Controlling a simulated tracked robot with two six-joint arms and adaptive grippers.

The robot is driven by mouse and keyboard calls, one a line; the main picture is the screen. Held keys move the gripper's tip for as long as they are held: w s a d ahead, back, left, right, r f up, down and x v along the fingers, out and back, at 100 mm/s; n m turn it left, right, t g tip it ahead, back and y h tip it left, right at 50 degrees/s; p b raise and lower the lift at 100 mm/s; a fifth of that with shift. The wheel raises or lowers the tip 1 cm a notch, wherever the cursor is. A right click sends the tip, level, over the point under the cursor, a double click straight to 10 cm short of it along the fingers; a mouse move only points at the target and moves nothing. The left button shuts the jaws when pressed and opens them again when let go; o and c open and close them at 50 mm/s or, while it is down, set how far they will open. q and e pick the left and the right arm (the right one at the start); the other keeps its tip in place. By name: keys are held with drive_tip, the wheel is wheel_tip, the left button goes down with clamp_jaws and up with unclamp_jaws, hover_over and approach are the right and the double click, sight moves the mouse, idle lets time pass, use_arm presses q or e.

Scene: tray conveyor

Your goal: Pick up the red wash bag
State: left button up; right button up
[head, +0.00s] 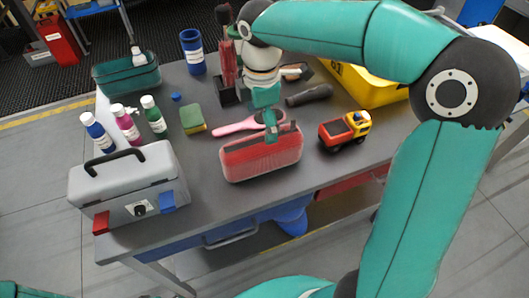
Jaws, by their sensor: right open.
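The red wash bag (250,165) sits upright near the front edge of the grey table, in the middle of the head view. My right arm reaches over from the right, and my right gripper (271,132) points down at the bag's top. Its fingers overlap the bag's back rim in the picture, and I cannot tell whether they touch it. The right gripper is open, and the bag rests on the table. My left gripper is out of view.
A grey toolbox (120,182) stands left of the bag, and a toy truck (344,131) right of it. Behind are a pink hairbrush (238,126), a green sponge (192,119), several bottles (126,124), a blue cup (193,52) and a yellow crate (372,91).

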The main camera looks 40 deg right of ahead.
sight(262, 139)
wheel_tip(262, 139, down, 9)
drive_tip(key=shift+r, duration=0.2)
idle(0.3)
drive_tip(key=shift+s, duration=0.1)
drive_tip(key=shift+a, duration=0.1)
drive_tip(key=c, duration=1.4)
drive_tip(key=shift+r, duration=0.1)
